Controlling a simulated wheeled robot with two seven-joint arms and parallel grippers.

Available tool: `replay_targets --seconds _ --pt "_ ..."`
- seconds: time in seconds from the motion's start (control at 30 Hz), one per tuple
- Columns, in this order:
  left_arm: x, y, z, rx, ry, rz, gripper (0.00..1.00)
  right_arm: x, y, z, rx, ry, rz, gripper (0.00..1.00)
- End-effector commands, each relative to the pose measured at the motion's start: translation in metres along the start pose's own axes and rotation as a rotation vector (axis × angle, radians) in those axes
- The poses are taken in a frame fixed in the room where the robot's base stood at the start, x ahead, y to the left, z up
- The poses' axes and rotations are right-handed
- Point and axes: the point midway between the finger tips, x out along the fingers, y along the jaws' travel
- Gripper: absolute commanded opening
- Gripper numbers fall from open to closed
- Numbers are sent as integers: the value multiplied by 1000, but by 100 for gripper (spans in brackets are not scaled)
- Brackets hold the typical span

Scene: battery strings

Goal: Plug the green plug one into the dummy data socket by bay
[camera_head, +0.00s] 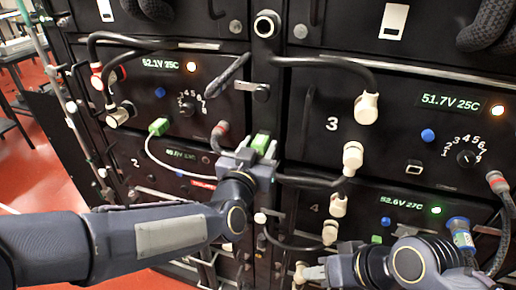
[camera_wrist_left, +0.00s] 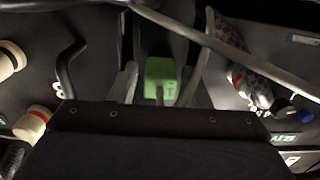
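My left gripper (camera_head: 258,152) is in front of the rack's middle divider, its fingers on either side of a green plug (camera_head: 262,142). In the left wrist view the plug (camera_wrist_left: 160,76) sits between the two fingers (camera_wrist_left: 158,88). It appears held, though a narrow dark gap shows beside it. Another green plug (camera_head: 158,126) is at the upper left bay, with a pale cable curving from it towards my left gripper. A small green part (camera_head: 376,239) shows on the lower right bay; I cannot tell whether it is a socket. My right gripper (camera_head: 308,272) is low, its fingers small and unclear.
Black cables with cream connectors (camera_head: 366,108) stick out in front of the bays, several near my grippers. A dial (camera_head: 466,157) and a blue button (camera_head: 428,135) are on the upper right bay. Red floor (camera_head: 40,165) is open at the left.

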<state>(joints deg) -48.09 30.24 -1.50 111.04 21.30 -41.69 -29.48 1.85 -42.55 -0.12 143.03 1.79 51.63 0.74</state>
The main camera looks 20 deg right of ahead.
Motion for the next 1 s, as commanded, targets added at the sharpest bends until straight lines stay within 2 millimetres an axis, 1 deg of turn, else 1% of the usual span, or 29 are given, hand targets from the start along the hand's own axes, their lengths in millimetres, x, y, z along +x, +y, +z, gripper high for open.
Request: replay_targets --seconds 0.07,0.37,0.47,0.7,0.8,0.9,1.0 --pt "0 0 0 0 0 0 52 0 0 0 0 0 0 36" --pt "-3 0 0 0 0 1 52 0 0 0 0 0 0 36" --pt "-14 1 0 0 0 2 52 1 1 1 0 0 0 36" --pt "-55 0 0 0 1 2 52 4 2 2 0 0 0 36" --pt "-68 0 -1 -1 2 2 52 4 2 2 0 0 0 36" --pt "-76 0 0 0 1 1 52 4 2 2 0 0 0 36" --pt "-78 0 0 0 1 1 52 4 2 2 0 0 0 36"
